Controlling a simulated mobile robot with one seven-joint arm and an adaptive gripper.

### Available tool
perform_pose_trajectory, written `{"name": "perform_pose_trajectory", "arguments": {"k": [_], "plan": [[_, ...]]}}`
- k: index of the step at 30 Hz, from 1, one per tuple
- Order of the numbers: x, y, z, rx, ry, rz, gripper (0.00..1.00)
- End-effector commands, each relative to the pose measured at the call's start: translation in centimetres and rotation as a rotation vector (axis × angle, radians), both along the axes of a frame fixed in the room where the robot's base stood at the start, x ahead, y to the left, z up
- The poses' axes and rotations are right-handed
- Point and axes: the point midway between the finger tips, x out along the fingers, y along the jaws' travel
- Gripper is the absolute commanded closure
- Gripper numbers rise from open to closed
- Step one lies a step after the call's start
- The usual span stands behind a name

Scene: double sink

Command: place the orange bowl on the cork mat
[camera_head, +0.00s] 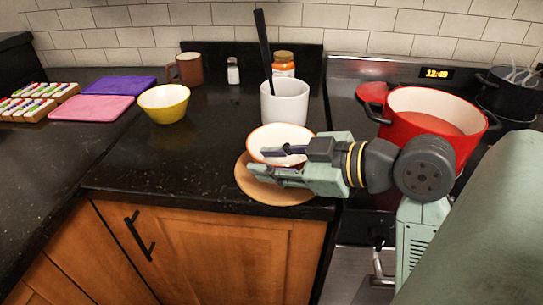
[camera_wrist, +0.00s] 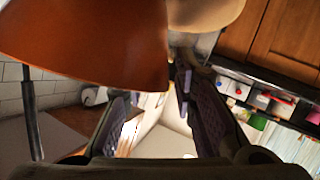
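The orange bowl (camera_head: 279,134), pale inside, appears upright over the back part of the round tan cork mat (camera_head: 262,193). My gripper hides its base, so I cannot tell how it rests there. In the wrist view the bowl's orange side (camera_wrist: 90,45) fills the upper left, with the mat (camera_wrist: 205,14) beside it at the top. My gripper (camera_head: 264,161) is at the bowl's front side, above the mat. Its fingers (camera_wrist: 158,110) stand apart in the wrist view, with a clear gap between the pads and the bowl's edge close to the tips.
A white crock (camera_head: 285,103) with a black utensil stands right behind the bowl. A red pot (camera_head: 429,112) is on the stove to the right. A yellow bowl (camera_head: 164,104) and purple (camera_head: 118,85) and pink boards (camera_head: 91,108) lie left. Black counter (camera_head: 205,150) left of the mat is clear.

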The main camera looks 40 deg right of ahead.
Motion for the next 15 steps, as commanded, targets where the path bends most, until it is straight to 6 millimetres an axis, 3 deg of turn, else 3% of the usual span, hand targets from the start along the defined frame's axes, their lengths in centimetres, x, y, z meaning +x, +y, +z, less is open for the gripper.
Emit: {"name": "perform_pose_trajectory", "arguments": {"k": [5, 15], "plan": [[-2.1, -0.7, 0.9, -0.002, -0.001, -0.003, 0.75], [-8.5, -2.5, 3.6, -0.001, -0.002, -0.001, 0.75]]}}
